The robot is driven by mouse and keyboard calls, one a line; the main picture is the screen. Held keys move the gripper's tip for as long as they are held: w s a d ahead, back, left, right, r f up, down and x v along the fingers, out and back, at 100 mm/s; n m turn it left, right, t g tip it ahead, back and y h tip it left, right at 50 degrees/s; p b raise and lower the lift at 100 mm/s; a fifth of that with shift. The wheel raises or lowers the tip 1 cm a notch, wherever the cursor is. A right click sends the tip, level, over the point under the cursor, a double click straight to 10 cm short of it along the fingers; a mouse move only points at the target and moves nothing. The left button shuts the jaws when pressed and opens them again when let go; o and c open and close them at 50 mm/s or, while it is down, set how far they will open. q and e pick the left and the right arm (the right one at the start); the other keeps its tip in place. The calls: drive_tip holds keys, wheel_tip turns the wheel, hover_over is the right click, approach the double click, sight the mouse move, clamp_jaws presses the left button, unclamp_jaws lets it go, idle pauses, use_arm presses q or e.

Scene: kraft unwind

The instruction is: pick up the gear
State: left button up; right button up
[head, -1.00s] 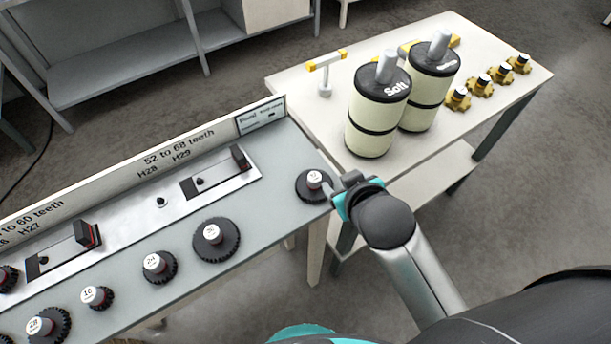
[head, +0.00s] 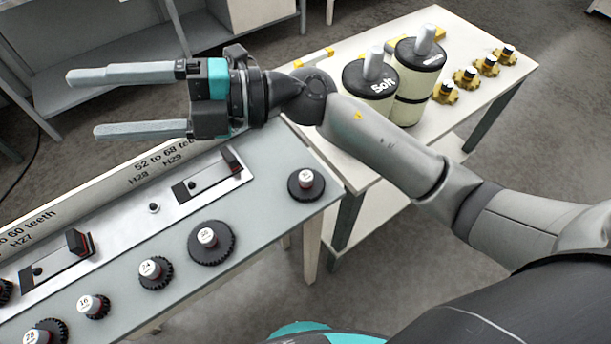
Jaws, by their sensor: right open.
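Several dark toothed gears with raised hubs sit on the grey bench. One gear (head: 306,184) is alone at the bench's right end. A larger gear (head: 211,242) lies left of it, then one marked 24 (head: 155,272), one marked 16 (head: 93,306) and one marked 28 (head: 45,333) at the lower left. My right gripper (head: 83,104) is raised above the bench's back panel. Its two long fingers point left, wide apart, with nothing between them. My left gripper is not in view.
The bench (head: 262,225) has a back panel (head: 100,187) and slotted fixtures (head: 205,184). My right arm passes in front of the canisters. Grey shelving (head: 110,60) stands behind.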

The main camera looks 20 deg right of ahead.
wheel_tip(320, 180, down, 6)
drive_tip(key=s+n+g+h, duration=0.2)
drive_tip(key=n+g+h, duration=0.1)
drive_tip(key=n+h, duration=0.15)
drive_tip(key=m+t+h, duration=0.2)
drive_tip(key=h, duration=1.4)
approach(306, 175)
drive_tip(key=f, duration=0.3)
drive_tip(key=shift+s+a+f+y, duration=0.1)
drive_tip(key=shift+s+f+y, duration=0.15)
drive_tip(key=shift+f, duration=0.1)
drive_tip(key=shift+d+f+p, duration=0.15)
drive_tip(key=shift+f, duration=1.25)
drive_tip(key=shift+d+f+p, duration=0.15)
drive_tip(key=shift+f, duration=1.3)
clamp_jaws()
drive_tip(key=shift+w, duration=0.1)
